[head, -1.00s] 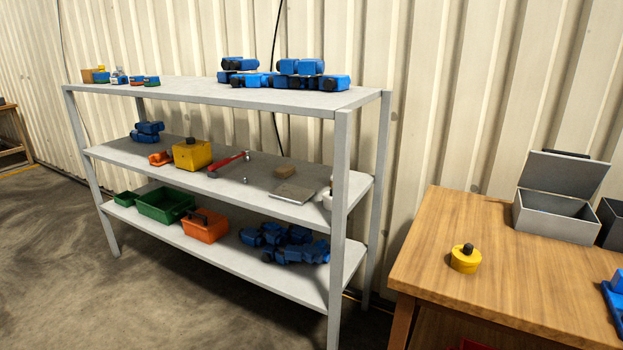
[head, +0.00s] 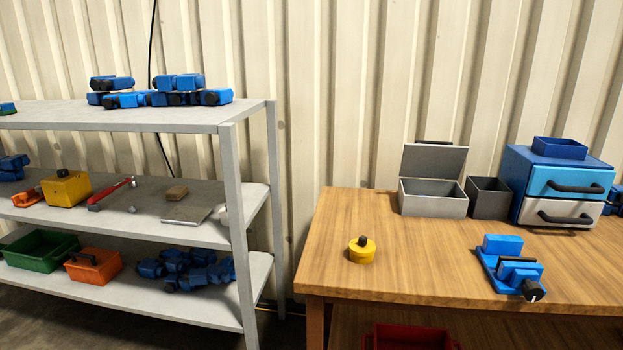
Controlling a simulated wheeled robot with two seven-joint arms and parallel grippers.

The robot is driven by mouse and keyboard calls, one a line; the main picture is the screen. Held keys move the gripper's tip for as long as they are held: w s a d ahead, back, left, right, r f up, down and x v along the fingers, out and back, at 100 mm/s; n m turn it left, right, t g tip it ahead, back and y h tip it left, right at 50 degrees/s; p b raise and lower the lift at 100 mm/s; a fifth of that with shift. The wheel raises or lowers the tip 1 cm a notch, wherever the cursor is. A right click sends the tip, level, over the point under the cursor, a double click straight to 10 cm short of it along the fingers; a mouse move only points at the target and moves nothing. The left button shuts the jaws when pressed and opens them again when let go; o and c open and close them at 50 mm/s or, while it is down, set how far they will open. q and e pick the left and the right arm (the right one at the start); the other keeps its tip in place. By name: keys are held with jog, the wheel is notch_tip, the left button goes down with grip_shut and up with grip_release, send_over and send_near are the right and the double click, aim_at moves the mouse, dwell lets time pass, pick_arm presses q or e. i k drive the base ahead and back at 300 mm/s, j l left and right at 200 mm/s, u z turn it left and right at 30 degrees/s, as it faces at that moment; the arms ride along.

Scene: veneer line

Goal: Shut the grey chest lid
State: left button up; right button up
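The grey chest (head: 432,203) stands at the back of the wooden table, right of the middle in the head view. Its lid (head: 433,162) is open, raised at the back and leaning slightly backward, with a dark handle along its top edge. The part of the chest's inside that shows looks empty. Neither of my grippers is in view.
A dark grey open bin (head: 487,199) stands just right of the chest. A drawer unit (head: 560,187) is further right. A blue vise (head: 510,266) and a yellow knobbed piece (head: 362,251) sit nearer the front. A grey shelf (head: 130,118) stands left. The wood before the chest is clear.

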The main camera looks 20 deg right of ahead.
aim_at(422, 158)
jog(key=z, duration=1.3)
